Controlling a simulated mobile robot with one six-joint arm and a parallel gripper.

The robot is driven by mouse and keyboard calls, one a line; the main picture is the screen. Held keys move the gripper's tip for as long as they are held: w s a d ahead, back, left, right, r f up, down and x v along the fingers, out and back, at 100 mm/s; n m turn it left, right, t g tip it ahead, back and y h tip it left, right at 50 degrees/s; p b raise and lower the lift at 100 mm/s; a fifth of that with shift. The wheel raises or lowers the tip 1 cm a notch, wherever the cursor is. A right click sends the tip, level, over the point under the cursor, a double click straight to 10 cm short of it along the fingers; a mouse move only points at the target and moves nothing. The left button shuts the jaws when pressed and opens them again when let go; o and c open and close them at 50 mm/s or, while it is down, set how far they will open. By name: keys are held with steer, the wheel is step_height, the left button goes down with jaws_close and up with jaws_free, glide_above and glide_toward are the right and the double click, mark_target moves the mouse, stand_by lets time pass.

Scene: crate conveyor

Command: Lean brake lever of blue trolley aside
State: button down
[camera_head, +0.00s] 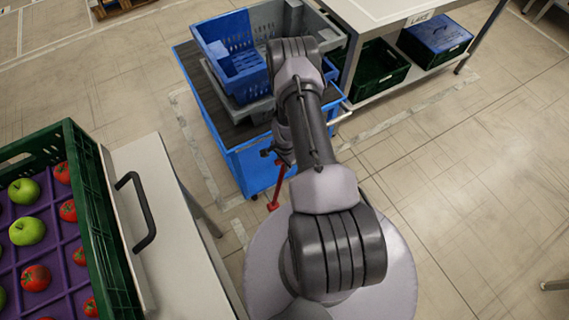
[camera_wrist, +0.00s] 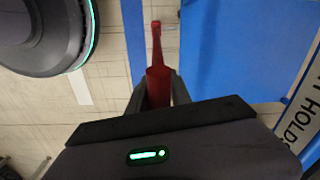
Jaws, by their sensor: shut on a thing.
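The blue trolley (camera_head: 247,166) stands ahead of me, with crates on its dark deck. Its blue side also shows in the wrist view (camera_wrist: 235,60). The red brake lever (camera_head: 277,188) is at the trolley's near side, partly hidden by my arm in the head view. In the wrist view the red lever (camera_wrist: 157,55) runs up from between my fingers. My gripper (camera_wrist: 158,90) is shut on the lever's wide red part, one finger on each side. In the head view my gripper is mostly hidden behind my arm.
A blue crate (camera_head: 222,36) and grey crates (camera_head: 272,17) sit on the trolley. A table with a green crate (camera_head: 97,190) of apples and tomatoes stands at left. A shelf bench (camera_head: 372,14) with a dark crate (camera_head: 384,84) is at upper right.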

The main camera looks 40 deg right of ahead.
steer(key=d, duration=0.2)
steer(key=shift+s+d+f+y, duration=0.35)
steer(key=shift+s+d+y, duration=0.05)
steer(key=c, duration=1.2)
jaws_free()
steer(key=shift+c, duration=0.2)
step_height(320, 180, up, 17)
steer(key=d+p, duration=0.1)
steer(key=p, duration=0.6)
steer(key=shift+s+r, duration=0.2)
steer(key=shift+s, duration=0.2)
steer(key=shift+d, duration=0.1)
